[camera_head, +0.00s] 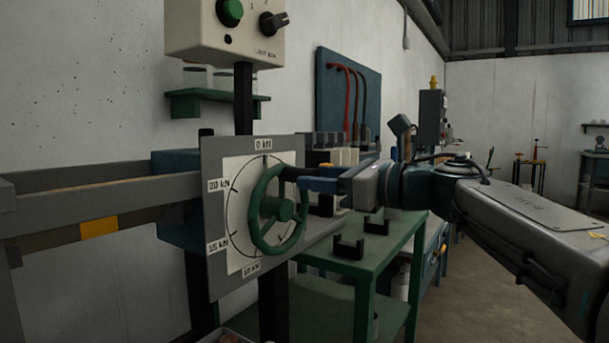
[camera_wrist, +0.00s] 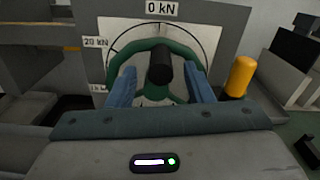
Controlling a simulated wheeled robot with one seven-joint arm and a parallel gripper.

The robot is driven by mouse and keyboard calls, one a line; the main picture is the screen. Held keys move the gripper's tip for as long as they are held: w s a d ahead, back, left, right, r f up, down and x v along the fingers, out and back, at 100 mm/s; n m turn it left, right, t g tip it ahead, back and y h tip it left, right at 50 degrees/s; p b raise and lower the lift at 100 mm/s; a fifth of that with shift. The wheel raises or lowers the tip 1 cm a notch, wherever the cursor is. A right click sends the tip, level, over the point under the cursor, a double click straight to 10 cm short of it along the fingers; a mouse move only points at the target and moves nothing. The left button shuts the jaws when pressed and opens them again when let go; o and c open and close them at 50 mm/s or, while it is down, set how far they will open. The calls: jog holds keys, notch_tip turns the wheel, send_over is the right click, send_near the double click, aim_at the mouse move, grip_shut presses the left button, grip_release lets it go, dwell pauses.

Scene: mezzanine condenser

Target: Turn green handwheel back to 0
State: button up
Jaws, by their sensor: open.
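The green handwheel (camera_head: 262,232) stands in front of a white dial (camera_head: 238,180) on a grey plate, marked 0 kN at the top, with 20, 15 and 10 kN labels down the left and bottom. Its black handle (camera_head: 289,173) sticks out from the upper right of the rim. In the wrist view the green rim (camera_wrist: 126,59) shows behind the black handle (camera_wrist: 160,66), below the 0 kN label. My gripper (camera_head: 306,181) is open at the handle. Its blue fingers (camera_wrist: 162,80) stand on either side, with visible gaps. The wheel's lower part is hidden in the wrist view.
A control box (camera_head: 225,30) with a green button and black knob hangs above the dial. A green table (camera_head: 345,255) with black brackets stands behind and right of the wheel. A yellow cylinder (camera_wrist: 240,77) is close right of the gripper in the wrist view.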

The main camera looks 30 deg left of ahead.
jog(key=s+d+p, duration=0.1)
jog(key=d, duration=0.8)
jog(key=shift+d, duration=0.2)
jog(key=shift+r, duration=0.1)
